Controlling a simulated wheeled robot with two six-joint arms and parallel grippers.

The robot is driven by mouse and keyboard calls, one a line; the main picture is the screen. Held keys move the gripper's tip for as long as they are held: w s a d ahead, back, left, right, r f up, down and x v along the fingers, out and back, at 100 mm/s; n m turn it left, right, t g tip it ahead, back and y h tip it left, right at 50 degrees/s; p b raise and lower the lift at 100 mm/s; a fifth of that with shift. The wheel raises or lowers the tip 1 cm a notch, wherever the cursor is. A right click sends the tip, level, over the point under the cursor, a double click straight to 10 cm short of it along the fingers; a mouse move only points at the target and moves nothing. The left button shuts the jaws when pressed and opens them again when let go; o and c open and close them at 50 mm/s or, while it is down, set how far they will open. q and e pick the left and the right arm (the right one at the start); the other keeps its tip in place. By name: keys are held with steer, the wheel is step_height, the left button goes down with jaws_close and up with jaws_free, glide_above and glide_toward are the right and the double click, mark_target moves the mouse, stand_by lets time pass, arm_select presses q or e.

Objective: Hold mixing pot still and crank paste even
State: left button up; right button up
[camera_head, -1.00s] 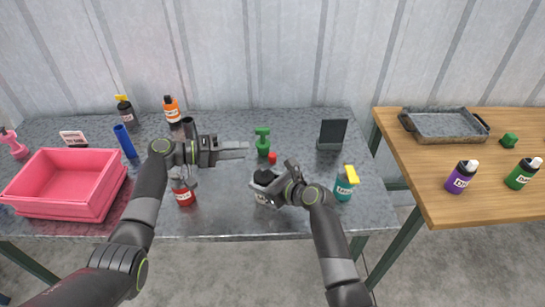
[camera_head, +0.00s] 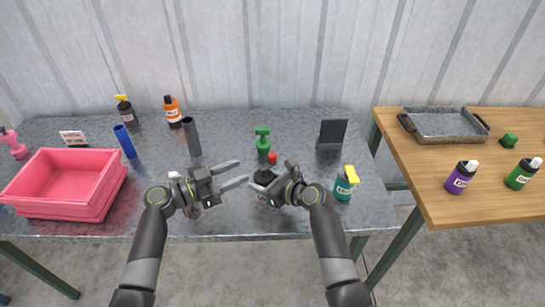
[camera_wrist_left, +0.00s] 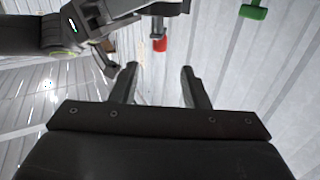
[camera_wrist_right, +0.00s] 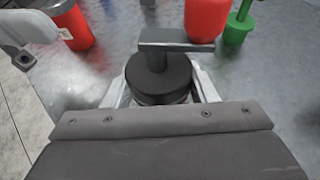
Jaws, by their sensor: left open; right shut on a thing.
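The mixing pot (camera_head: 264,177) stands near the front middle of the grey table. In the right wrist view its round black top (camera_wrist_right: 160,74) carries a flat grey crank arm (camera_wrist_right: 165,42) with a red knob (camera_wrist_right: 206,18) at its far end. The knob also shows in the head view (camera_head: 272,158). My right gripper (camera_head: 277,187) is shut around the pot, one finger on each side. My left gripper (camera_head: 244,172) is open and empty, just left of the pot. In the left wrist view, the red knob (camera_wrist_left: 160,43) appears beyond its spread fingertips (camera_wrist_left: 157,80), apart from them.
A green pump-like item (camera_head: 263,142) stands behind the knob. A teal bottle (camera_head: 344,184) is right of my right gripper. A dark cylinder (camera_head: 191,137) and pink bin (camera_head: 70,178) are to the left. A red bottle (camera_wrist_right: 75,28) stands near my left gripper.

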mark_target(273, 157)
arm_select(q)
steer(key=x, duration=1.1)
steer(key=shift+w+d, duration=0.2)
steer(key=shift+d, duration=0.1)
jaws_close()
